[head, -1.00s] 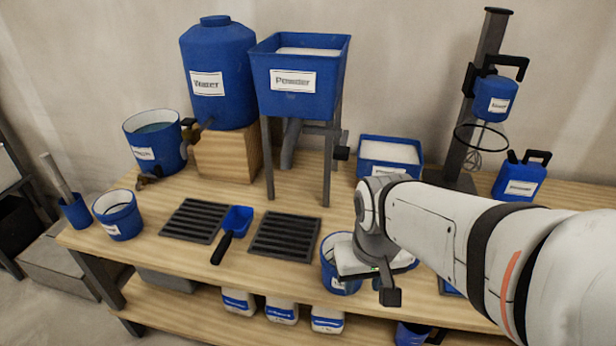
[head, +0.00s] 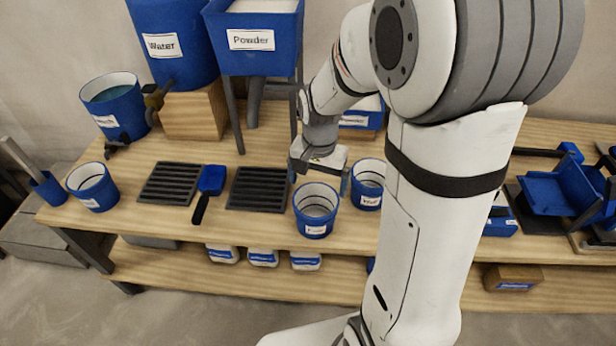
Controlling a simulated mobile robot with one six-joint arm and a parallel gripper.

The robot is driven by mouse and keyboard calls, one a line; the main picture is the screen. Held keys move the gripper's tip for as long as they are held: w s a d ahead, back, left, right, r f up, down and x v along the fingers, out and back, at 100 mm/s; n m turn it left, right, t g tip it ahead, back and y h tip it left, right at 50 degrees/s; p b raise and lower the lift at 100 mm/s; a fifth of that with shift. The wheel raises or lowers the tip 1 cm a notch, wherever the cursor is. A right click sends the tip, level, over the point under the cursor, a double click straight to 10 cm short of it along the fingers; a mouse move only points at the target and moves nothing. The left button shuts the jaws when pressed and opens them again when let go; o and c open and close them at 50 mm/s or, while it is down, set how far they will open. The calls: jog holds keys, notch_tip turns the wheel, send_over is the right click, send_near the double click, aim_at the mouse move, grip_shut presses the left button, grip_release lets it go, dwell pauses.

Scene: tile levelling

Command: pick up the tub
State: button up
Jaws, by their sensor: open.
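Several blue tubs with white labels stand on the wooden bench, and I cannot tell from the labels which one is meant. One tub (head: 316,212) stands upright near the front edge in the middle. A second tub (head: 367,188) stands just right of it, partly beside my arm. A third tub (head: 92,188) stands at the left end. My gripper (head: 321,174) is open and empty, pointing down just behind the front middle tub. Its jaws appear apart from the tubs, though the exact gap is hard to judge.
The powder hopper (head: 252,45) on legs stands behind. A wash bucket (head: 113,108) stands at back left. A blue tray device (head: 560,190) is at right.

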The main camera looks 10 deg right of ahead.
jog(key=shift+w+f, duration=0.2)
jog(key=shift+w, duration=0.15)
jog(key=shift+m, duration=0.3)
notch_tip(320, 180, down, 12)
jog(key=shift+f+b, duration=0.1)
jog(key=shift+b, duration=1.15)
jog(key=shift+c, duration=0.5)
jog(key=c, duration=0.6)
jog(key=shift+o, duration=0.2)
notch_tip(320, 180, up, 10)
jog(key=p, duration=0.2)
jog(key=n+p, duration=0.6)
jog(key=p, duration=0.4)
send_over(316, 211)
jog(key=w+a, duration=0.1)
jog(key=w, duration=0.1)
jog(key=shift+w+a+f+n+p, duration=0.15)
jog(key=shift+w+f+n+p, duration=0.3)
jog(key=shift+w+n+p, duration=0.25)
